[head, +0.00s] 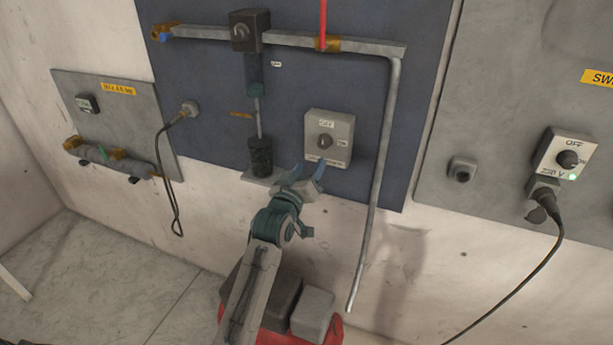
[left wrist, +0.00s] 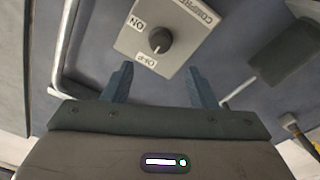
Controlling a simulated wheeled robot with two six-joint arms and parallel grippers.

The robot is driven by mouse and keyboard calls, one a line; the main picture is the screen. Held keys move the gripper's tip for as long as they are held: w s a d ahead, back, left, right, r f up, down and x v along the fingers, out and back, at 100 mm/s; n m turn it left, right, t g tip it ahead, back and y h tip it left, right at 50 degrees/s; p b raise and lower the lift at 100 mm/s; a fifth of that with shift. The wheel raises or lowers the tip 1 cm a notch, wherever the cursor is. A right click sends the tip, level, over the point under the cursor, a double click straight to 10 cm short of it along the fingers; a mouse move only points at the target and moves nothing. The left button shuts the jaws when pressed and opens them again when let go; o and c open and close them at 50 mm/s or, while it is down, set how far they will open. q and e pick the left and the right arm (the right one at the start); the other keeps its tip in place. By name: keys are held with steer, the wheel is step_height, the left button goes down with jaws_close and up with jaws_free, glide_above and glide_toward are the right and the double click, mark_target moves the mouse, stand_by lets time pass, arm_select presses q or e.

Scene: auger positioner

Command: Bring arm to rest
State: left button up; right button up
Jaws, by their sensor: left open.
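My left gripper (head: 306,178) is in front of the blue wall panel (head: 215,110), just below a grey switch box with a round knob (head: 325,142). Its two fingers are apart with nothing between them. In the left wrist view, the open fingers of my left gripper (left wrist: 158,85) point toward the switch box (left wrist: 172,22). The knob there sits between ON and OFF labels and lies beyond the fingertips, apart from them. My right gripper does not show in either view.
A dark cylinder (head: 261,156) on a rod stands left of the gripper. A bent grey pipe (head: 377,190) hangs to the right. A second panel with a plugged switch box (head: 564,153) and black cable is farther right. Open floor (head: 90,285) lies at lower left.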

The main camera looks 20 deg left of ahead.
arm_select(q)
steer(key=shift+s, duration=0.5)
step_height(320, 180, down, 28)
steer(key=s+a+m+g, duration=0.2)
steer(key=s+g, duration=0.1)
steer(key=g, duration=0.2)
steer(key=s+f+g, duration=0.1)
steer(key=s+f, duration=0.3)
steer(key=f, duration=0.3)
steer(key=s+a+f+g, duration=0.15)
steer(key=s+f, duration=0.25)
steer(key=f, duration=0.4)
steer(key=s+f+g, duration=0.2)
steer(key=s+f, duration=0.3)
steer(key=f, duration=0.2)
steer(key=s+a+f+m+g+y, duration=0.1)
steer(key=s+f+g, duration=0.1)
steer(key=s+f, duration=0.7)
steer(key=s+a+f+m+g, duration=0.1)
steer(key=s+f+g, duration=0.1)
steer(key=s+f, duration=0.7)
steer(key=s+a+f+g, duration=0.1)
steer(key=s+f+g, duration=0.1)
steer(key=s, duration=1)
steer(key=s+a+f+m+g+b, duration=0.1)
steer(key=s+a+f+g, duration=0.1)
steer(key=s, duration=1.1)
steer(key=shift+s+f+m, duration=0.2)
steer(key=shift+f+m, duration=0.1)
steer(key=shift+f, duration=0.15)
